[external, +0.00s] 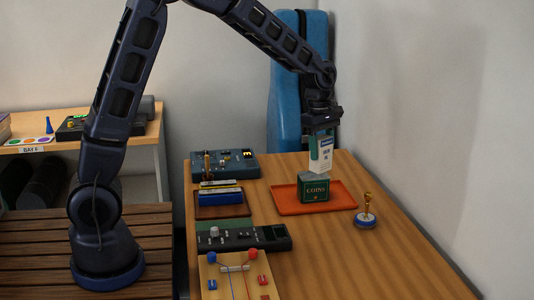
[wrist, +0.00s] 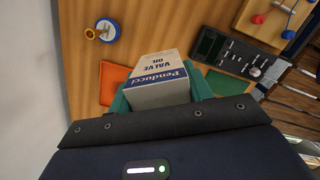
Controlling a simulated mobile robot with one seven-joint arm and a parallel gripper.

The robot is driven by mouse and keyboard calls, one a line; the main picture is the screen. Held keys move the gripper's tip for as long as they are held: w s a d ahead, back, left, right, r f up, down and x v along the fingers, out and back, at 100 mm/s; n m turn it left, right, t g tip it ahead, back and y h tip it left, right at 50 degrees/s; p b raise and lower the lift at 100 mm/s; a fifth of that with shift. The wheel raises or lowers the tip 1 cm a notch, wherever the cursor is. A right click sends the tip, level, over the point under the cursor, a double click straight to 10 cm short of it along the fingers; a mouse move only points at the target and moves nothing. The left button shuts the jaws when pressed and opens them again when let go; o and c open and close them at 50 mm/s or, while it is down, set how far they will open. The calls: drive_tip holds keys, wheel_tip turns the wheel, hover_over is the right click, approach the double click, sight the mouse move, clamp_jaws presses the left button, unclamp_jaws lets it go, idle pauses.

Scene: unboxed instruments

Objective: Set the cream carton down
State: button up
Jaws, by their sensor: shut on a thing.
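The cream carton (external: 321,155), with blue panels and "Penducci Valve Oil" lettering in the wrist view (wrist: 160,83), is upright in my gripper (external: 321,132). A green box marked COINS (external: 314,187) stands directly below the carton, on an orange tray (external: 286,204). The carton's bottom is at the box's top; I cannot tell whether they touch.
A brass-handled stamp on a blue-white base (external: 366,218) stands right of the tray. Left are a dark tray with a blue item (external: 220,197), a dark device (external: 243,239), a wired board (external: 238,275) and a blue-grey instrument (external: 225,165). The table's front right is clear.

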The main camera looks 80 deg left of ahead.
drive_tip(key=s+a+n+y, duration=0.1)
drive_tip(key=a+n, duration=1.1)
drive_tip(key=a, duration=3.1)
drive_tip(key=shift+t, duration=0.4)
drive_tip(key=f, duration=2)
drive_tip(key=shift+s+a+f, duration=0.15)
drive_tip(key=shift+a+f, duration=0.1)
drive_tip(key=shift+f, duration=0.15)
drive_tip(key=shift+f, duration=0.15)
drive_tip(key=o, duration=1)
wheel_tip(320, 180, up, 12)
drive_tip(key=s, duration=0.1)
drive_tip(key=shift+s, duration=0.25)
